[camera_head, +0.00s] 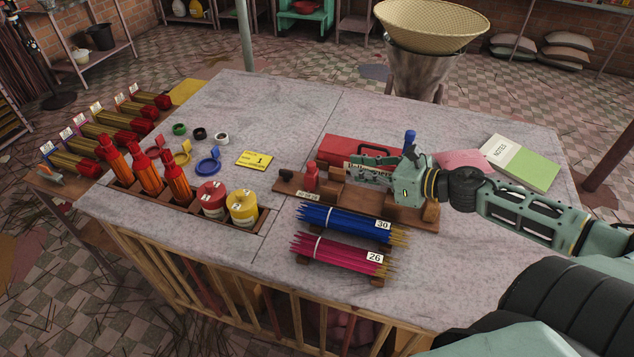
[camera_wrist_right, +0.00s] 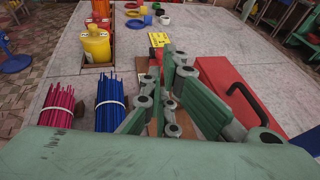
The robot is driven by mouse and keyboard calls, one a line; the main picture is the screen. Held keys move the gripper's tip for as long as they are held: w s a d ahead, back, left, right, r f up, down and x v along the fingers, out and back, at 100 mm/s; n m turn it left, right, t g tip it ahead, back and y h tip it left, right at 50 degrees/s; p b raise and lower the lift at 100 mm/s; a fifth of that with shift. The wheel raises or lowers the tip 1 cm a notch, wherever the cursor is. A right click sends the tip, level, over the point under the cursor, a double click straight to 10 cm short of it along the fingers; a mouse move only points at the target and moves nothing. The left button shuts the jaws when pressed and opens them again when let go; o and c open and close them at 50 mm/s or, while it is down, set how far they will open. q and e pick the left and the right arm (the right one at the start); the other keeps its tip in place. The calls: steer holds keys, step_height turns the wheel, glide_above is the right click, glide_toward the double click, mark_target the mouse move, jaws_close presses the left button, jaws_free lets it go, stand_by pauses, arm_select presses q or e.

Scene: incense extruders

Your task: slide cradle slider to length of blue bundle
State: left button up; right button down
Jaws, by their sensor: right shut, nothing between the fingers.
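The blue bundle (camera_head: 340,221), tagged 30, lies across small wooden supports in front of the cradle; it also shows in the right wrist view (camera_wrist_right: 110,98). The cradle (camera_head: 286,187) is a long wooden board with upright blocks. A small red piece (camera_head: 311,178), apparently its slider, stands near the left end, beside a small label. My right gripper (camera_head: 357,160) is shut and empty above the cradle, right of the red piece and apart from it. The gripper and arm hide part of the cradle's middle and right. My left gripper is out of view.
A pink bundle (camera_head: 335,256), tagged 26, lies in front of the blue one. A red box (camera_head: 345,148) is close behind the cradle. A yellow card (camera_head: 254,160) and a rack with red and yellow containers (camera_head: 241,207) are left. Notebooks (camera_head: 524,165) lie right.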

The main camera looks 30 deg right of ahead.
mark_target(315, 176)
step_height(315, 176, down, 5)
steer(key=b, duration=0.4)
steer(key=shift+f, duration=0.1)
steer(key=shift+w+a, duration=0.2)
steer(key=shift+w, duration=0.25)
steer(key=x, duration=0.3)
steer(key=shift+w, duration=0.25)
steer(key=p+x, duration=0.1)
steer(key=x, duration=0.3)
steer(key=shift+a, duration=0.15)
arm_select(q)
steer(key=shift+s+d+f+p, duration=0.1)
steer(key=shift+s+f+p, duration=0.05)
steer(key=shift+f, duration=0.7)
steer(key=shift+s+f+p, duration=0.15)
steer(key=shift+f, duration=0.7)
arm_select(e)
steer(key=shift+w+a+f, duration=0.3)
steer(key=shift+w+f, duration=0.05)
steer(key=shift+w, duration=0.25)
steer(key=shift+w, duration=0.1)
